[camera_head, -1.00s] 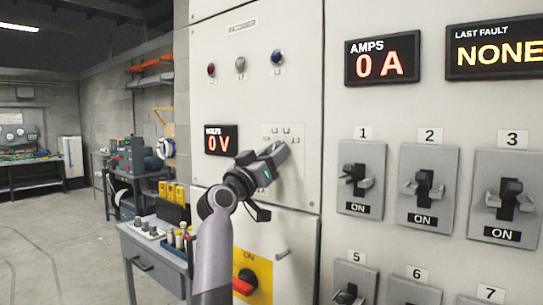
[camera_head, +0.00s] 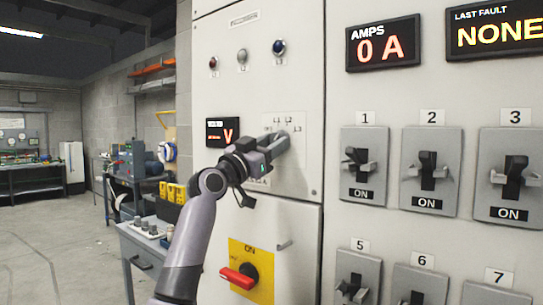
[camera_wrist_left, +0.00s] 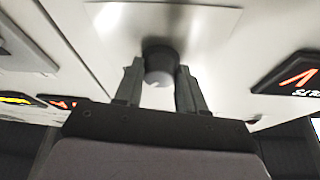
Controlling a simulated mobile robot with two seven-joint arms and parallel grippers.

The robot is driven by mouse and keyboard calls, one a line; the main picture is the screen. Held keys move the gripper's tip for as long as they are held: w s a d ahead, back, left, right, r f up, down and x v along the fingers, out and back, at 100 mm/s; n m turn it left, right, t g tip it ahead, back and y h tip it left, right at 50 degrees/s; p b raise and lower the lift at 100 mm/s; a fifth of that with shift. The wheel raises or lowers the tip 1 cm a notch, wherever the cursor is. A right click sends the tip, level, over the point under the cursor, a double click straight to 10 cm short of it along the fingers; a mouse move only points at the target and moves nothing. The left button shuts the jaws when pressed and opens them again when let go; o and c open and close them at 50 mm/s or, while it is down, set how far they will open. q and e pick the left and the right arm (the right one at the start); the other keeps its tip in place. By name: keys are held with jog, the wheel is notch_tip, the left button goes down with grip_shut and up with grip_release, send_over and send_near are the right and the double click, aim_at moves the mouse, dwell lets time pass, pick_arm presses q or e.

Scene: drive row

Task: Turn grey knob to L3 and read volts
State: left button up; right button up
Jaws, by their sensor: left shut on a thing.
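My left gripper (camera_head: 278,147) is at the selector plate (camera_head: 305,173) on the cabinet door, its fingers hiding the grey knob in the head view. In the left wrist view the dark grey knob (camera_wrist_left: 160,64) sits between the two fingers, which are shut on it. Small position labels (camera_head: 287,122) show above the fingers, too small to read. I cannot tell which position the knob points to. The volts display (camera_head: 222,132) left of the plate shows a red "V" with a dash-like mark before it. My right gripper is not in view.
Red, white and blue lamps (camera_head: 242,57) sit above. Below is a red rotary handle (camera_head: 238,277) on a yellow plate (camera_head: 262,262). Breaker switches (camera_head: 428,175) and the amps display (camera_head: 383,43), reading 0 A, are right. A tool cart (camera_head: 145,262) stands left.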

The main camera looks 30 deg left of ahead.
pick_arm(q)
jog(key=m, duration=0.1)
jog(key=m+h, duration=0.1)
jog(key=m, duration=0.1)
jog(key=shift+a+r+g+b, duration=0.25)
jog(key=shift+g+b, duration=0.05)
jog(key=shift+b, duration=0.1)
jog(key=shift+s+r+m+h, duration=0.15)
jog(key=shift+m+h, duration=0.55)
jog(key=shift+m, duration=0.6)
jog(key=o, duration=1.1)
jog(key=shift+w+d, duration=0.1)
jog(key=shift+w, duration=0.1)
jog(key=shift+c, duration=0.2)
jog(key=shift+w+d, duration=0.1)
jog(key=b+v, duration=0.3)
jog(key=v, duration=0.4)
